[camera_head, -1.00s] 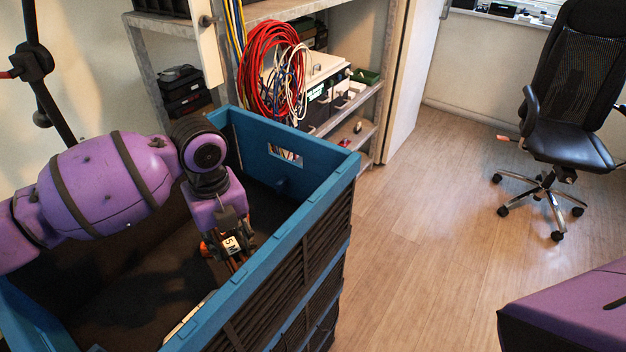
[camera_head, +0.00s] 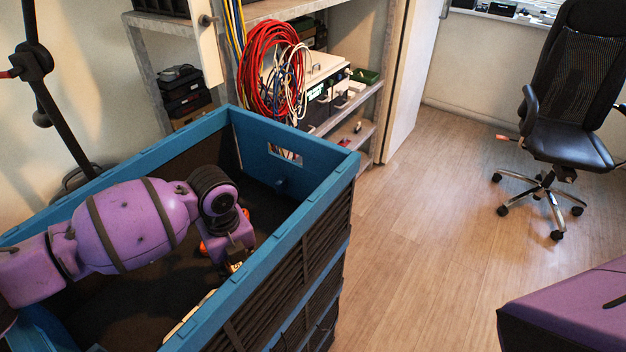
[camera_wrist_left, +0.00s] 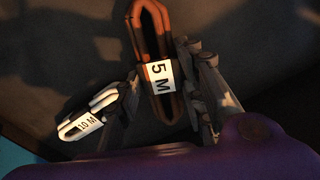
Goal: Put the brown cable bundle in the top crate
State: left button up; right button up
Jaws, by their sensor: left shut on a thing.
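The brown cable bundle (camera_wrist_left: 158,76) has a white "5 M" label and stands out in the left wrist view, lying between my fingers. My left gripper (camera_wrist_left: 160,92) is shut on it. In the head view the left gripper (camera_head: 236,266) is low inside the top blue crate (camera_head: 316,208), near its right wall. There the bundle is mostly hidden by my wrist. Whether it touches the crate floor I cannot tell. My right gripper is not in view.
A pale cable bundle labelled "10 M" (camera_wrist_left: 82,124) lies beside the left finger. The crate's far end is clear. A metal shelf (camera_head: 350,105) with red cable coils (camera_head: 262,70) stands behind the crate. An office chair (camera_head: 565,140) stands on open floor at right.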

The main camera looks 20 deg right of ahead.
pick_arm(q)
jog(key=o, duration=1)
jog(key=shift+f, duration=0.15)
jog(key=shift+o, duration=0.2)
notch_tip(320, 180, up, 12)
